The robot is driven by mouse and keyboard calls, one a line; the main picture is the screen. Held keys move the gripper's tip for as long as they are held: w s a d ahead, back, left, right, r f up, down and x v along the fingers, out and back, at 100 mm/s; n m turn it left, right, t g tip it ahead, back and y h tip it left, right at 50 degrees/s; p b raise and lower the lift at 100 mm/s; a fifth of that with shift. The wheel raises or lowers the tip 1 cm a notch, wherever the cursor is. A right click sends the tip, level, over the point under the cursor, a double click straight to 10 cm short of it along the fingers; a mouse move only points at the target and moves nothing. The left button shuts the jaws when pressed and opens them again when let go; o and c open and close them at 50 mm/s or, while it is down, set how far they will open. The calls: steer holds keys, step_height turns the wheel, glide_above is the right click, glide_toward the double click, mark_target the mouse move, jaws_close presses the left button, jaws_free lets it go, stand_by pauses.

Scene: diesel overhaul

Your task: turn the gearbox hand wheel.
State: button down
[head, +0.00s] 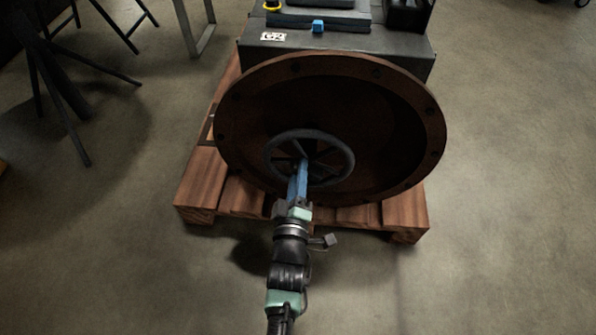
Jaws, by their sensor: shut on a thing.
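The gearbox hand wheel (340,148) is a dark grey ring with spokes, in front of a large round rust-brown flange (390,150) in the middle of the head view. My gripper (301,168) reaches up from the bottom of the picture to the wheel. Its blue fingers are shut on the wheel at its lower middle part. The fingers hide part of the spokes and the lower rim, so the exact place of the hold cannot be told. The dark gearbox housing (420,62) is behind the flange.
A wooden pallet (203,180) carries the gearbox. Its front corners stick out below the flange. Dark stand legs (62,110) are at the upper left, and a grey metal leg (184,25) stands at the top. The concrete floor (510,200) is clear to the right and in front.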

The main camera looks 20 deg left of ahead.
steer(key=shift+s+f+n, duration=0.1)
steer(key=shift+f+n, duration=0.05)
steer(key=shift+n, duration=0.25)
steer(key=c, duration=0.6)
jaws_free()
steer(key=shift+c, duration=0.2)
steer(key=p+v, duration=0.5)
steer(key=v, duration=0.8)
steer(key=shift+p, duration=0.35)
